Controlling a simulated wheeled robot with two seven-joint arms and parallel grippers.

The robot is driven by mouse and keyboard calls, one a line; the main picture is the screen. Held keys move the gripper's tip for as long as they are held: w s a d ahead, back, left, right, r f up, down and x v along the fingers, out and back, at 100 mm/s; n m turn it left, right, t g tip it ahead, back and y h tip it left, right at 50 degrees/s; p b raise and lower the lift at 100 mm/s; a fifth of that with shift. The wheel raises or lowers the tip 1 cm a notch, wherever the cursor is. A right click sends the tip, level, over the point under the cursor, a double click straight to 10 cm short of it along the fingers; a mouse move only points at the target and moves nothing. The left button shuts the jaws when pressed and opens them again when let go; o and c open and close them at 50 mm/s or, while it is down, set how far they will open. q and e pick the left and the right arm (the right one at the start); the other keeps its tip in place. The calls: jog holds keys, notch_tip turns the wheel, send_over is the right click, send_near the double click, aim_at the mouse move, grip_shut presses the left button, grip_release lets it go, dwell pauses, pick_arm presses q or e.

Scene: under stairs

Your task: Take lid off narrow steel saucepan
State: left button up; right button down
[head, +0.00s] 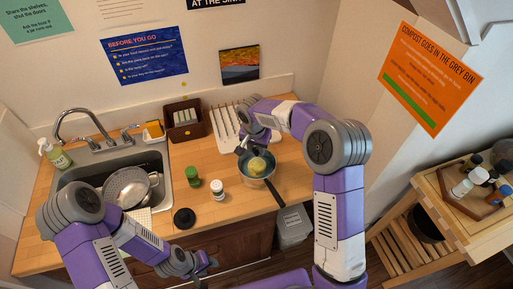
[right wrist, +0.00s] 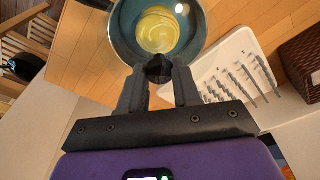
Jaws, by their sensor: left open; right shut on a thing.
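The narrow saucepan (head: 270,172) stands at the right of the wooden counter, its dark handle pointing toward the front right. Yellow shows within its round top, and it also fills the top of the right wrist view (right wrist: 120,28). My right gripper (right wrist: 157,70) is shut on a small dark knob-like piece at the pan's near rim in that view. This looks like the lid's knob; I cannot tell where a clear lid's edge lies or whether it touches the pan. In the head view, my right gripper (head: 243,149) is over the pan's left side. My left gripper (head: 211,264) is open and empty before the counter front.
A white drying rack (head: 226,128) stands behind the pan, with a brown box (head: 185,118) to its left. A green jar (head: 192,176), a white jar (head: 217,189) and a black round thing (head: 184,218) stand left of the pan. The sink (head: 75,175) holds a colander (head: 125,188).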

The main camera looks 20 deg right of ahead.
aim_at(257, 150)
jog(key=shift+r+p, duration=1.55)
jog(key=shift+r, duration=1.2)
jog(key=shift+f, duration=0.15)
